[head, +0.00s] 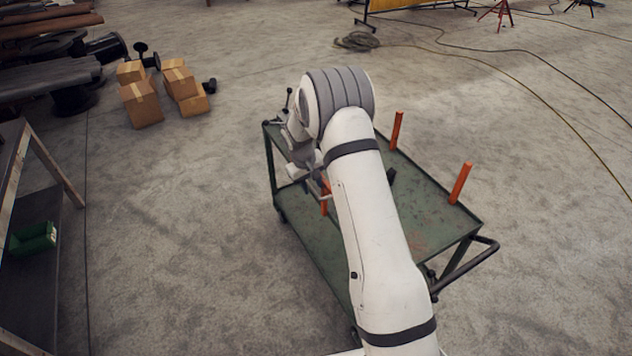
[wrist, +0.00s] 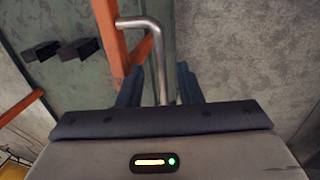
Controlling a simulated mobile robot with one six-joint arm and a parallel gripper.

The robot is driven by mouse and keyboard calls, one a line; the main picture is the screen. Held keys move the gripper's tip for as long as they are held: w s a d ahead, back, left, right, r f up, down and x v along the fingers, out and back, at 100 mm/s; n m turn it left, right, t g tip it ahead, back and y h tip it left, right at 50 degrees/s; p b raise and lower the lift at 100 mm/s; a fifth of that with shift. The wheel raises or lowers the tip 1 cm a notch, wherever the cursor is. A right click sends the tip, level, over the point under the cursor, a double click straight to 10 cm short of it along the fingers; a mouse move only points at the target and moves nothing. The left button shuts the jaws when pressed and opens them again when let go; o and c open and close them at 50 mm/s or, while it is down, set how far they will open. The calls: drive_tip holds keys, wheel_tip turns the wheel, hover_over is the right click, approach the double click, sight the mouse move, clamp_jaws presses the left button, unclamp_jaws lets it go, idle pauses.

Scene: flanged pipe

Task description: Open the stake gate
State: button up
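The bent metal handle (wrist: 158,40) runs from beside an orange upright (wrist: 107,25) at the top of the wrist view down between my fingers. My gripper (wrist: 158,72) is open, with one dark finger on each side of the handle. I cannot tell whether either finger touches it. The orange upright passes just left of the handle. In the head view, one orange stake (head: 325,197) of the green cart (head: 425,192) shows beside my arm. My arm hides much of the gate and most of my gripper there.
More orange stakes stand on the cart's right side (head: 460,183) and far side (head: 396,130). A dark push bar (head: 468,268) juts from its right end. Cardboard boxes (head: 143,103) lie at upper left, a workbench (head: 38,200) at left. Floor right of the cart is mostly clear.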

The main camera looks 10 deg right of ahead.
clamp_jaws()
idle(0.4)
